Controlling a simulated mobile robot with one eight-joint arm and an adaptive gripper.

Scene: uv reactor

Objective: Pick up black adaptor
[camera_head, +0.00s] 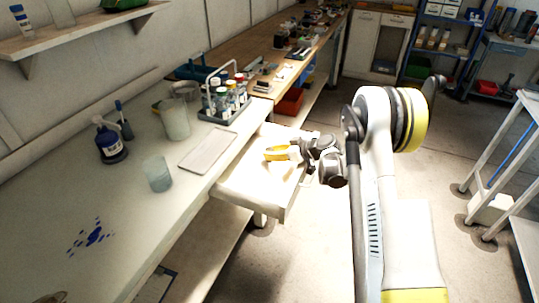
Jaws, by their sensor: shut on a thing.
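My gripper (297,153) is over the pulled-out white drawer (240,190), in the middle of the head view. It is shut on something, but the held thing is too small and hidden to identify. A yellow piece (277,153) shows right at the fingertips, above the drawer's inside. I cannot tell whether it is held or only beside the fingers. I cannot make out the black adaptor clearly; my gripper and wrist cover part of the drawer.
The bench to the left holds a bottle rack (226,97), a white tray (208,150), beakers (157,173) and a blue-labelled bottle (109,143). The drawer's front edge sticks out below the bench. A white cart (529,200) stands at right. Open floor lies between.

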